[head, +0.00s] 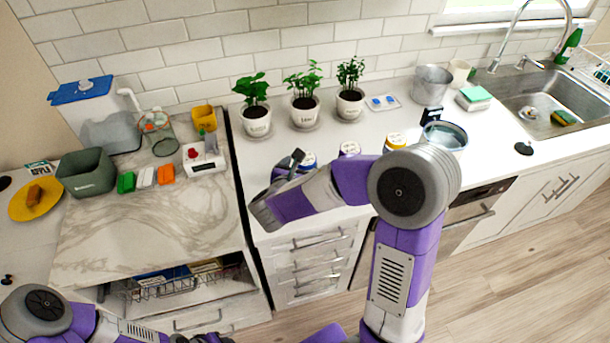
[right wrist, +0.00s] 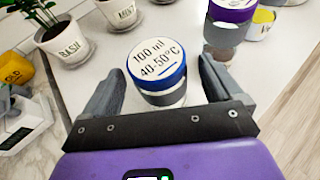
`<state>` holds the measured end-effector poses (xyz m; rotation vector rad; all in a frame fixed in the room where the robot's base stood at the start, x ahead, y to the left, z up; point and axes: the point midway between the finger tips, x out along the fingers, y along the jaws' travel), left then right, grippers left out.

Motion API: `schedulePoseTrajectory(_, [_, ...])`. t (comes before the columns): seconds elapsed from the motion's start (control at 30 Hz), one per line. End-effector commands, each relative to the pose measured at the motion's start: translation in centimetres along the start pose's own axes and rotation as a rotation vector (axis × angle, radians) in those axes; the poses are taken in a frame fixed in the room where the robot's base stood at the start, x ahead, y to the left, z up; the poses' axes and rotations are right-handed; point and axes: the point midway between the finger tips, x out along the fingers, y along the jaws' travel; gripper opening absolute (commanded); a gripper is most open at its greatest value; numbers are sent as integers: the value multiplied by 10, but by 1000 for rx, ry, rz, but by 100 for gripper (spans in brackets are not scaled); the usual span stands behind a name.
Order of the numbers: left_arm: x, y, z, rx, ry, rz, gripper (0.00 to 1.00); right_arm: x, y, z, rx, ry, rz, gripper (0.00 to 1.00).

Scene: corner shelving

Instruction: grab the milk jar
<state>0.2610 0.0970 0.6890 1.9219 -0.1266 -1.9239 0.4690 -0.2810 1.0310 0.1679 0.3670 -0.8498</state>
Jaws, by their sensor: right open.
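A jar with a blue-rimmed white lid (right wrist: 157,62), marked "100 ml 40-50°C", stands upright on the white counter; in the head view the jar (head: 309,158) is partly hidden behind my right gripper. No lid reads "milk". My right gripper (head: 280,183) is open. In the right wrist view its fingers lie on either side of the blue-lidded jar, with gaps, and its tips seem about level with the jar. A purple-rimmed jar (head: 349,149) and a yellow-rimmed jar (head: 395,141) stand to the right. My left arm is at the bottom left; its gripper (head: 207,339) is mostly cut off.
Potted plants in white pots (head: 256,121) line the wall behind the jars. A glass bowl (head: 444,136) and a metal bucket (head: 432,80) stand to the right, before the sink (head: 545,95). The marble counter (head: 150,225) on the left has a clear front.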

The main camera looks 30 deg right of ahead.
Motion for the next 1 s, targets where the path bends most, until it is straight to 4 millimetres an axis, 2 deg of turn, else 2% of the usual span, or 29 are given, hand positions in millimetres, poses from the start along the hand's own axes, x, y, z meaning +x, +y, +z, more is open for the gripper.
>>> schedulePoseTrajectory(0.03, [2,-1,0,0,1,0,43,8,-1,-2,1,2,-3,92])
schedulePoseTrajectory(0.13, [2,-1,0,0,1,0,43,17,0,-1,0,1,-2,92])
schedulePoseTrajectory(0.4, [2,-1,0,0,1,0,43,19,0,0,0,1,0,92])
schedulePoseTrajectory(0.83, [2,-1,0,0,1,0,43,19,0,0,0,1,0,26])
schedulePoseTrajectory(1.0, [2,-1,0,0,1,0,43,19,0,0,1,-1,1,26])
